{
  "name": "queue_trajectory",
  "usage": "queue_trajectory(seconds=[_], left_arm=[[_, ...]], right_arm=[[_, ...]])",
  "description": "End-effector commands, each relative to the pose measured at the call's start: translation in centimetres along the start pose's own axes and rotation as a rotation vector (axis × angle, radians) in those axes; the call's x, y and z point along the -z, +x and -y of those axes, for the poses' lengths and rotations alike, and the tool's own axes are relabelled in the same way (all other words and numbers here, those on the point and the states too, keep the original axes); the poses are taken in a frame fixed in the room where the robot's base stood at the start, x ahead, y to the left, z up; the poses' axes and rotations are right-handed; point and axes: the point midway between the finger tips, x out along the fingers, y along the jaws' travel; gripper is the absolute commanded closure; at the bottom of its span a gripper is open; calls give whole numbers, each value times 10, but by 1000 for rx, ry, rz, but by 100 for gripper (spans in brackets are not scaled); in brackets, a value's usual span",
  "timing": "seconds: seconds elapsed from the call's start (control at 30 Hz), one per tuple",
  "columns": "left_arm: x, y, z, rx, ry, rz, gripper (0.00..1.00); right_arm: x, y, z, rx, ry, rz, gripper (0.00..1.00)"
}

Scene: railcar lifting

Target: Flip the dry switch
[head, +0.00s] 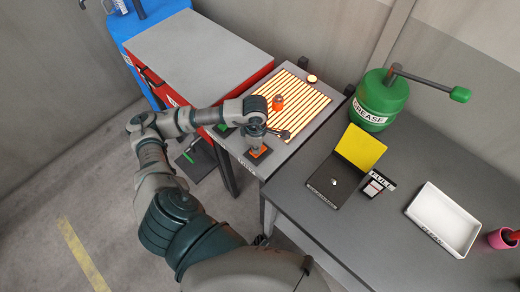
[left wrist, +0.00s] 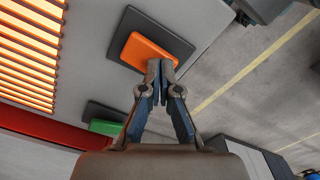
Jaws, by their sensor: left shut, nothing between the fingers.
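An orange switch plate on a dark base (head: 262,153) sits at the front corner of the grey bench with the glowing grill. It shows large in the left wrist view (left wrist: 145,50). A green switch plate (left wrist: 104,127) on a similar dark base lies beside it, and it shows partly in the head view (head: 224,129). I cannot read which one is marked dry. My left gripper (head: 256,146) is shut and empty, pointing down over the orange plate. In the left wrist view its fingertips (left wrist: 160,68) overlap the plate's edge; contact is unclear. My right gripper is not in view.
The glowing grill (head: 295,112) holds a small orange object (head: 278,102); a lit round button (head: 312,79) is behind. A red cabinet (head: 205,55) stands left. The dark table at right holds a green grease pot (head: 378,98), a yellow-lidded box (head: 361,148) and a white tray (head: 445,218).

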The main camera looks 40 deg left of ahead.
Motion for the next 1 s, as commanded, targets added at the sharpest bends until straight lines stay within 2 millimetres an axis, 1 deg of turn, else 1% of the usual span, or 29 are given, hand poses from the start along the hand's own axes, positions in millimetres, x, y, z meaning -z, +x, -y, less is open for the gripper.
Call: queue_trajectory(seconds=[0.5,0.63,0.77,1.0], left_arm=[[-5,7,3,-1,0,-6,100],[-4,6,2,0,0,-4,100],[-2,-2,1,0,0,-1,100],[-1,-24,0,-3,-1,-2,100]], right_arm=[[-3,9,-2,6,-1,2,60],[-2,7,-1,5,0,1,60],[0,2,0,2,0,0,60],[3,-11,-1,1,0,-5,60]])
